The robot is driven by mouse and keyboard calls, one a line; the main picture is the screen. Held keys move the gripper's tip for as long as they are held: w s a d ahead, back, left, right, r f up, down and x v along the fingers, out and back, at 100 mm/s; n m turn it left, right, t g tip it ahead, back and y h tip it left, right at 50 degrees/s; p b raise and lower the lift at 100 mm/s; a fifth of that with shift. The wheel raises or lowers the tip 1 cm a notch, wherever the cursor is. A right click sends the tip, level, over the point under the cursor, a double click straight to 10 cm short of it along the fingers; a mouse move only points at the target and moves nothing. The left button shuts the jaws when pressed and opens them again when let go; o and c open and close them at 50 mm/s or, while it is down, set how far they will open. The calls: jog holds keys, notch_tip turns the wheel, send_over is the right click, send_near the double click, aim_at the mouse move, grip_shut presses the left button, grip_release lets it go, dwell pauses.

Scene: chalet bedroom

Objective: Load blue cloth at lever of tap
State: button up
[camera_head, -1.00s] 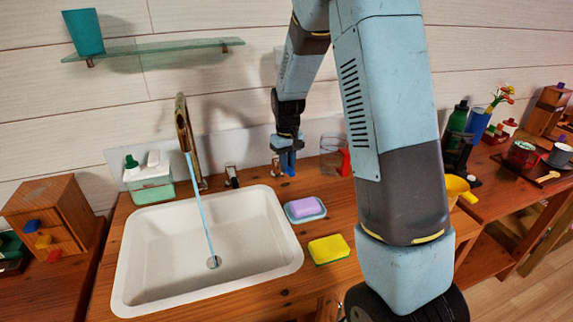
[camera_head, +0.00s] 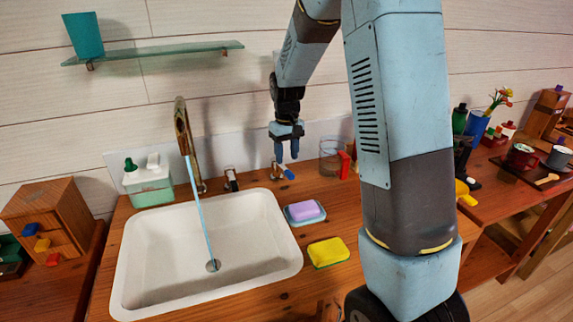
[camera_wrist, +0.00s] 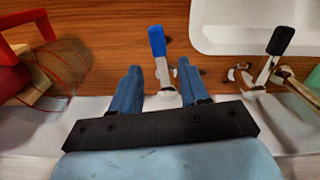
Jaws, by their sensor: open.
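A blue-tipped lever (camera_head: 287,172) stands on the counter behind the sink's right corner; the wrist view shows its blue end (camera_wrist: 157,42). A black-tipped lever (camera_head: 231,177) stands nearer the brass tap (camera_head: 183,130), and it also shows in the wrist view (camera_wrist: 280,41). Water runs from the tap into the sink. My gripper (camera_head: 287,155) is open and empty, just above the blue-tipped lever in the head view. In the wrist view its fingers (camera_wrist: 157,68) appear on either side of that lever, apart from it. I see no blue cloth.
The white sink (camera_head: 130,265) fills the counter's left part. A glass shelf (camera_head: 150,52) hangs above.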

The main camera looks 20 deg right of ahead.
notch_tip(320, 180, up, 9)
jog(key=shift+f, duration=0.15)
dwell(0.4)
